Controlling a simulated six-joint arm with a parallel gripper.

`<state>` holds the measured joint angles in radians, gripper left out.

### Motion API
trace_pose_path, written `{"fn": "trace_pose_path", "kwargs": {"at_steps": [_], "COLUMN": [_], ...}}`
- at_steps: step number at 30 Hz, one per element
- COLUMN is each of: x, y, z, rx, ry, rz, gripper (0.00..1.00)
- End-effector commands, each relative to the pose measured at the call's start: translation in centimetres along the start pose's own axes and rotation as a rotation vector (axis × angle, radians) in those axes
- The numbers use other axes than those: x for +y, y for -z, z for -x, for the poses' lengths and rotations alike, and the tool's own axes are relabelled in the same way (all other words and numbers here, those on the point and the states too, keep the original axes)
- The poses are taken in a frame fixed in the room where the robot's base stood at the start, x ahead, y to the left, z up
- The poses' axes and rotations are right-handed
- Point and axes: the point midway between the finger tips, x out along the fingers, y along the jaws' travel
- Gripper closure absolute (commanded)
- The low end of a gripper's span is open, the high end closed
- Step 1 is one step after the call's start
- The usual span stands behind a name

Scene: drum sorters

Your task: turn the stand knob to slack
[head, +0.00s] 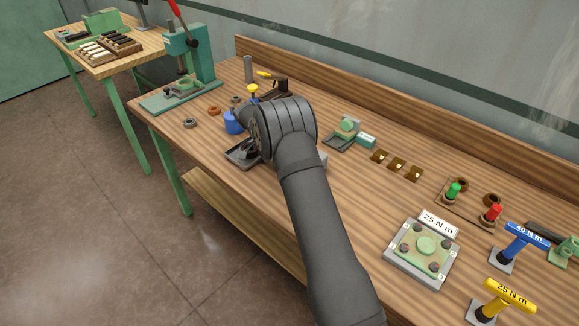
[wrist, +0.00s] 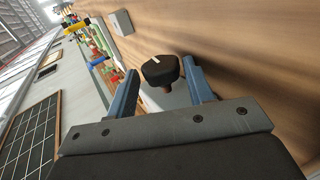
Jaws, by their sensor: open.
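The stand knob (wrist: 158,72) is dark, with a pale mark on its top, and sits on a reddish-brown stem in the wrist view. My gripper (wrist: 161,67) is open, with one blue finger on each side of the knob as seen. Neither finger visibly touches it, and I cannot tell how deep it lies between them. In the head view my arm hides the knob and the fingers. A dark stand base (head: 238,155) shows partly beside my wrist on the bench.
A blue container (head: 233,123) and brown rings (head: 214,111) lie left of my wrist. A green press (head: 185,75) stands at the bench's left end. To the right are a plate with bolts (head: 424,253), a blue wrench (head: 520,240) and a yellow wrench (head: 505,297).

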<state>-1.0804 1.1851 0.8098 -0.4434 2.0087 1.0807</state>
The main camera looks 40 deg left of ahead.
Motion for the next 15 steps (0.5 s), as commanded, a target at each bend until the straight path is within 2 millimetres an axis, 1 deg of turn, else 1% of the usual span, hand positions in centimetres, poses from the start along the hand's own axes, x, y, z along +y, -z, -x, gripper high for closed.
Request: {"fn": "trace_pose_path", "kwargs": {"at_steps": [1,7,15], "x": [-0.39,-0.21,0.34], "y": [-0.33,-0.44,-0.42], "z": [-0.16,-0.15,-0.14], "rx": [-0.002,-0.005,-0.006], "ry": [0.002,0.059,0.259], "rz": [0.009,0.011,0.008], "gripper": [0.4,0.4,0.4]}}
